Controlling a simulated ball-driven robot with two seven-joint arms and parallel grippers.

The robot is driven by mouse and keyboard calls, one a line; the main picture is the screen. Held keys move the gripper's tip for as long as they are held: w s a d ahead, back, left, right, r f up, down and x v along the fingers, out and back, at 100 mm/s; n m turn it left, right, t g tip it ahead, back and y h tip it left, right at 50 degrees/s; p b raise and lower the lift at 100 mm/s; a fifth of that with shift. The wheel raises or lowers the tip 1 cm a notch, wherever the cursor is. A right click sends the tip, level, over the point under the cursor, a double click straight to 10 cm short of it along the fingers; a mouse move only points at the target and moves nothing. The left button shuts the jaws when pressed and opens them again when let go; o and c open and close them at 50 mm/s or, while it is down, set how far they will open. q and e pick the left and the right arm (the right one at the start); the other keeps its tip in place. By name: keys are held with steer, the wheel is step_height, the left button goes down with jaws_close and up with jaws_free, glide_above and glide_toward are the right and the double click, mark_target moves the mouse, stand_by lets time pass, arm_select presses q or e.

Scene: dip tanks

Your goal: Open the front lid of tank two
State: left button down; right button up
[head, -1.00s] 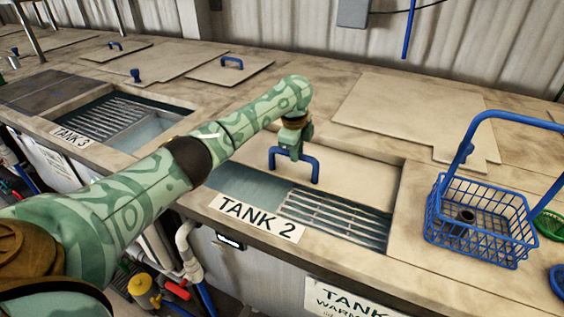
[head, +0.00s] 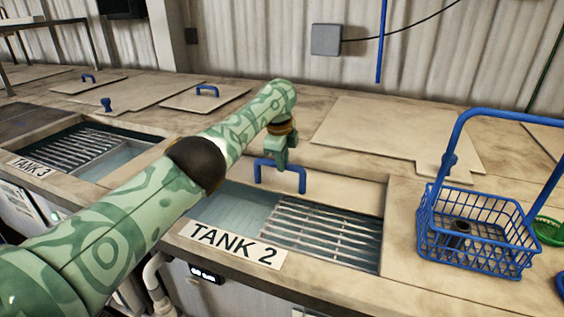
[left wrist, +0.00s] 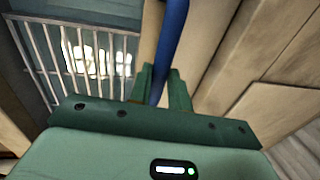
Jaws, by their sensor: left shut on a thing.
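Tank two, marked by the TANK 2 label (head: 236,245), has its front opening uncovered over water and a metal rack (head: 322,234). The front lid (head: 340,190) is at the back of the opening; only a narrow strip of it shows. Its blue handle (head: 301,180) stands up from the lid. My left gripper (head: 279,164) is shut on the blue handle. In the left wrist view the fingers (left wrist: 163,88) close around the blue bar (left wrist: 168,45), with the rack to the left. My right gripper is not in view.
A blue wire basket (head: 478,245) with a tall handle stands right of the opening, with a dark cylindrical thing in it. Another flat lid (head: 400,130) lies behind. Tank three's opening (head: 95,150) is at left.

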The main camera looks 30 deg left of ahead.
arm_select(q)
steer(key=c, duration=1.4)
jaws_free()
steer(key=shift+d, duration=0.1)
steer(key=shift+c, duration=0.2)
steer(key=shift+o, duration=0.7)
steer(key=s+r+p, duration=0.3)
steer(key=r+p, duration=0.4)
steer(key=r, duration=0.9)
steer(key=shift+d+p, duration=0.15)
steer(key=shift+p, duration=0.2)
steer(key=shift+f, duration=0.1)
